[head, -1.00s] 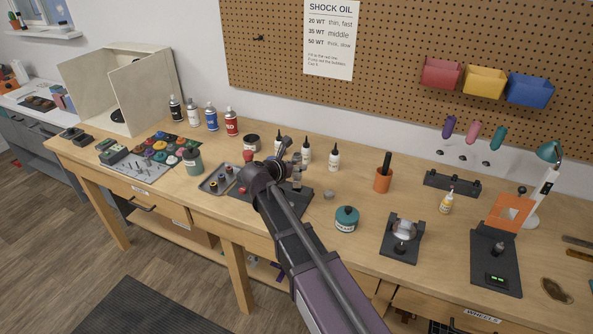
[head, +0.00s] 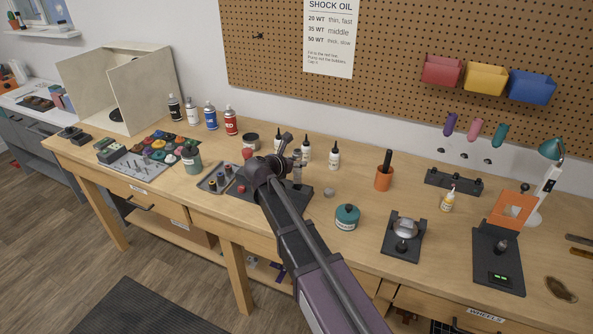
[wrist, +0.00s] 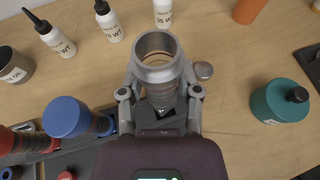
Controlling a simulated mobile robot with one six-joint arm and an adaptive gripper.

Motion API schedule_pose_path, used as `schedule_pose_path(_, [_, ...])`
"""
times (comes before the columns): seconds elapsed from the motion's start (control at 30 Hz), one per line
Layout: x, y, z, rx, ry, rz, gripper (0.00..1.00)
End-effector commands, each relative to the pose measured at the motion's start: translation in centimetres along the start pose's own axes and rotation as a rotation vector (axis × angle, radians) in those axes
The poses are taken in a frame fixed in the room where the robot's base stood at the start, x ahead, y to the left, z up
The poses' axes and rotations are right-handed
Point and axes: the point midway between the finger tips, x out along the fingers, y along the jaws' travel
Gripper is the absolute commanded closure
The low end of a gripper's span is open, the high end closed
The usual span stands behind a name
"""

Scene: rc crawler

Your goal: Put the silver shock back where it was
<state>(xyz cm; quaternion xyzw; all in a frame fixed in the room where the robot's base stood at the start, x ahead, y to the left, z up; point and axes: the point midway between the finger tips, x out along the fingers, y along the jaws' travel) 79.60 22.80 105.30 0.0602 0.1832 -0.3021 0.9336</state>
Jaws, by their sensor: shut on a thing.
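The silver shock (wrist: 158,57) is an open-topped metal cylinder with a narrower ribbed lower part, seen from above in the wrist view. My gripper (wrist: 160,93) is shut on it, with one finger on each side. The shock looks roughly upright. Its lower end is hidden by my gripper, so I cannot tell whether it touches the dark stand below. In the head view my arm hides much of the stand (head: 302,195). A blue shock (wrist: 68,115) and a red shock (wrist: 22,141) are to the left in the wrist view.
A small silver cap (wrist: 204,70) lies right of the shock. Several white oil bottles (head: 334,156) stand behind. A teal jar (head: 347,217) is to the right, with a grey parts tray (head: 206,184) to the left. Bare bench lies between the cap and the jar.

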Motion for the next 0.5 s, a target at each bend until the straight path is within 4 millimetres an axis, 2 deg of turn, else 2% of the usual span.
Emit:
schedule_pose_path(0.03, [0.34,-0.01,-0.87,0.000,-0.001,0.000,1.00])
schedule_pose_path(0.2, [0.67,0.00,-1.70,0.000,-0.001,0.000,1.00])
schedule_pose_path(0.5, [0.67,0.01,-1.74,-0.001,-0.001,0.000,1.00])
